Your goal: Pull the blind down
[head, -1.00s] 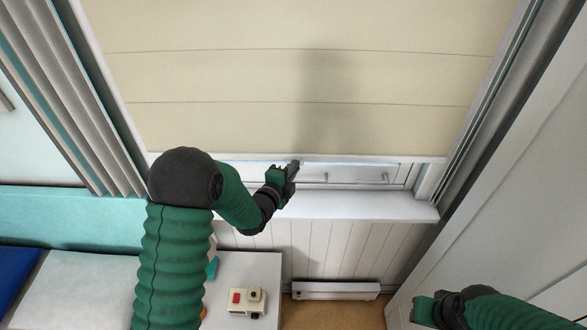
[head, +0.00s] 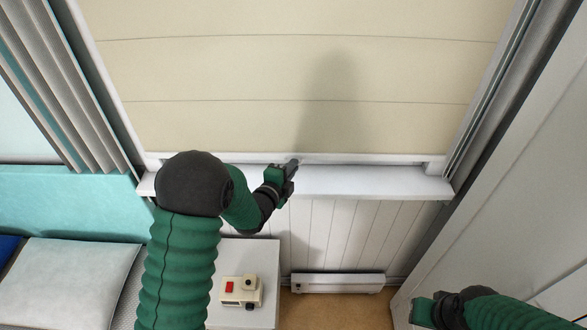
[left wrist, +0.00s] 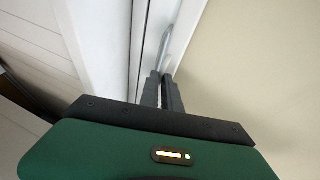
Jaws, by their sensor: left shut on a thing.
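The cream blind (head: 290,75) hangs over most of the window, with its pale bottom rail (head: 390,158) just above the white sill (head: 370,183). Only a thin strip of window shows under the rail. My left gripper (head: 292,166) is at the rail near its middle. In the left wrist view its fingers (left wrist: 164,88) are closed together on a thin curved grey pull (left wrist: 168,42) beside the blind fabric (left wrist: 255,70). My right gripper (head: 424,311) is low at the right, away from the blind; its finger opening is not clear.
Grey curtains (head: 60,85) hang at the left of the window and a white panelled door or wall (head: 510,190) stands at the right. A white cabinet (head: 250,258) with a small cream device (head: 240,291) stands below. A pillow (head: 75,272) lies lower left.

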